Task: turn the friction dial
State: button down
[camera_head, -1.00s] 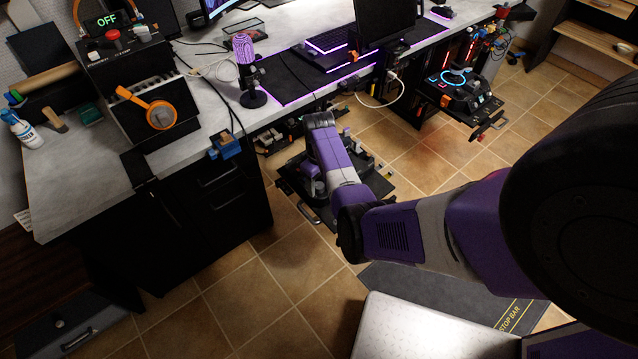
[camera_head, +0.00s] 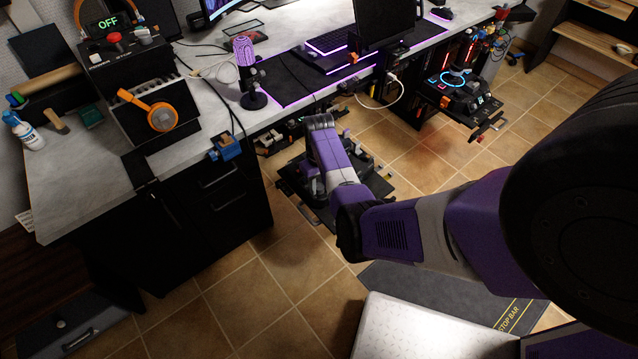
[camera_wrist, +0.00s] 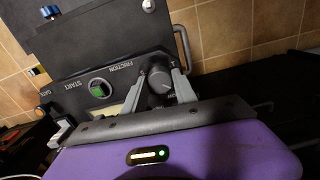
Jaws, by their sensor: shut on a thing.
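The friction dial (camera_wrist: 160,78) is a dark round knob on a black panel (camera_wrist: 95,70) in the wrist view. The word FRICTION is printed beside it. My gripper (camera_wrist: 161,84) is shut on the dial, with one grey finger on each side of it. In the head view my purple arm reaches down to the panel's tray beneath the desk, and the arm hides the dial there.
A green START button (camera_wrist: 99,88) sits left of the dial on the panel. A metal handle (camera_wrist: 183,45) stands at the panel's far edge. The desk (camera_head: 190,165) overhangs nearby. Another tray with a glowing blue ring (camera_head: 457,80) is at the right. Tiled floor is open in front.

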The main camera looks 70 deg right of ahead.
aim_at(319, 186)
jog(key=m+p, duration=0.1)
jog(key=m, duration=0.4)
jog(key=shift+r+m, duration=0.1)
jog(key=shift+m, duration=0.2)
jog(key=shift+m+p, duration=0.35)
jog(key=shift+m, duration=1.65)
jog(key=c, duration=1)
grip_release()
jog(key=shift+r+p, duration=0.65)
jog(key=shift+r, duration=3.15)
